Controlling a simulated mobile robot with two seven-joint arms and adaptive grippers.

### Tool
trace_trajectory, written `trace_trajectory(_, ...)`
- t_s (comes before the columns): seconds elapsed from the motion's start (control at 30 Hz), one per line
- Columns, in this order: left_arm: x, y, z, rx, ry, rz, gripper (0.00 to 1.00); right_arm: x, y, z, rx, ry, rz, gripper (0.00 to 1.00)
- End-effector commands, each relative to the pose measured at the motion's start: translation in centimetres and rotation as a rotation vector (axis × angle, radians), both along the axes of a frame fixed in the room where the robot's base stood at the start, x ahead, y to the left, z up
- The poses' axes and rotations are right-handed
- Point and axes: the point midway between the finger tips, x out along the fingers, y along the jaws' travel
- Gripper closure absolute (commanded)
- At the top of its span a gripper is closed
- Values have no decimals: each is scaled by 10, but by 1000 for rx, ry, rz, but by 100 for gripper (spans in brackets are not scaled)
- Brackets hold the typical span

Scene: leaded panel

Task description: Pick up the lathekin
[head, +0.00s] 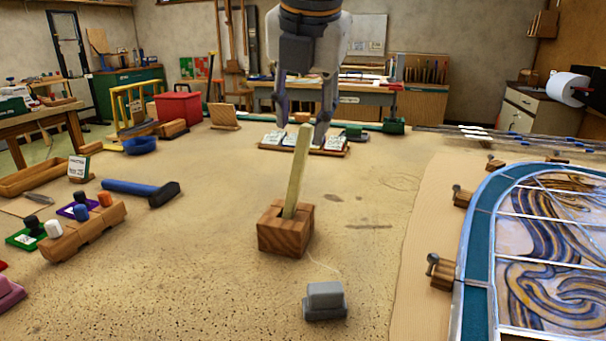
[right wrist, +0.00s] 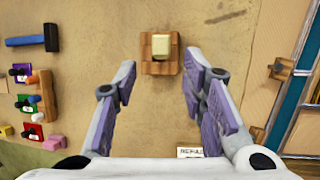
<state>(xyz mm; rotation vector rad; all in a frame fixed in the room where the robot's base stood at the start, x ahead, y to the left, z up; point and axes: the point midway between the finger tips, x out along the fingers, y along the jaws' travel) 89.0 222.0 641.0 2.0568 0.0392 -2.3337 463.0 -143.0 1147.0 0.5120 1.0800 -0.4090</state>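The lathekin (head: 297,170) is a flat pale yellow stick standing upright, slightly tilted, in a wooden block (head: 286,238) on the bench. In the right wrist view the lathekin (right wrist: 161,45) shows nearly end-on, with the block (right wrist: 161,67) around it. Its lower end is hidden inside the block. My right gripper (head: 303,112) is open and empty, pointing down. In the head view its fingertips appear just above the lathekin's top. In the wrist view the open fingers (right wrist: 161,78) are spread, with the lathekin ahead between their tips, apart from both. My left gripper is not in view.
A grey block (head: 325,301) lies in front of the wooden block. A blue-handled hammer (head: 142,190) and a wooden rack (head: 85,228) of coloured pieces lie to the left. The leaded panel (head: 545,245) is at the right, edged by pegged blocks.

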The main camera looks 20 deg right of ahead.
Motion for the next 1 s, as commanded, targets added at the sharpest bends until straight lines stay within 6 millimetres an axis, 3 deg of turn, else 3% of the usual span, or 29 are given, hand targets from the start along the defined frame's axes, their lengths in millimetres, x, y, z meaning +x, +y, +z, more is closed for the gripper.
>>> trace_trajectory(0.1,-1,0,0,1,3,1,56,11,-2,-28,0,8,-1,62)
trace_trajectory(0.5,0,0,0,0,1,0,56,35,-5,-90,-1,6,0,62)
trace_trajectory(0.63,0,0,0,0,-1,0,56,41,-6,-101,-2,3,-1,62)
trace_trajectory(0.83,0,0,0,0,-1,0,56,41,-6,-101,-1,2,-1,62)
trace_trajectory(1.0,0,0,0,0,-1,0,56,41,-6,-101,0,3,0,100)
